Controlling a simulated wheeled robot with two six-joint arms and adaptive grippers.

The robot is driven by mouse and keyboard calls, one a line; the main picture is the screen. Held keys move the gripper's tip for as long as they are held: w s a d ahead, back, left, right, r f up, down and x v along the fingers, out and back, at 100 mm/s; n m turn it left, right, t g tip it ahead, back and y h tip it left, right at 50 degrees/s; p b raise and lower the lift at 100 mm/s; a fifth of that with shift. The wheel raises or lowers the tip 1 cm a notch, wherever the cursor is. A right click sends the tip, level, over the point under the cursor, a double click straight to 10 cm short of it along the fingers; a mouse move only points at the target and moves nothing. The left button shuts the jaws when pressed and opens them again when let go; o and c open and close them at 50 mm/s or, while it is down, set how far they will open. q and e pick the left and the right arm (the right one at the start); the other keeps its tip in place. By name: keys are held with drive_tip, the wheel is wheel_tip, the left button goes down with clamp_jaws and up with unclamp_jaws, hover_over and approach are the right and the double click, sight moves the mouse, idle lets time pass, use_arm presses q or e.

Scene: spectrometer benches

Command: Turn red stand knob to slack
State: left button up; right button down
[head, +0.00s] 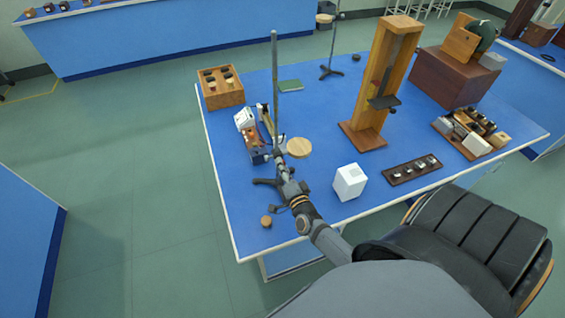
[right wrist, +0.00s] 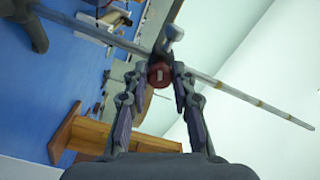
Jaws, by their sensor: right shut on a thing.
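The stand (head: 275,90) is a grey upright rod on a dark tripod base near the left front of the blue bench. In the right wrist view its rod (right wrist: 235,92) runs slantwise across the picture. The red knob (right wrist: 160,75), with a pale mark on its face, sits beside the rod at the clamp. My right gripper (right wrist: 160,82) is shut on the red knob, one finger on each side. In the head view my right gripper (head: 284,172) is at the rod, low down, and hides the knob. My left gripper is not in view.
A round wooden disc (head: 299,147) is beside the rod. A white box (head: 349,182), a wooden tower (head: 379,85) and a wooden tray (head: 221,90) stand on the blue bench (head: 330,225). A second stand (head: 333,45) is farther back.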

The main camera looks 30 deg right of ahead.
drive_tip(key=shift+n, duration=0.3)
idle(0.4)
drive_tip(key=c, duration=1.1)
unclamp_jaws()
drive_tip(key=v, duration=1.2)
drive_tip(key=shift+f, duration=0.1)
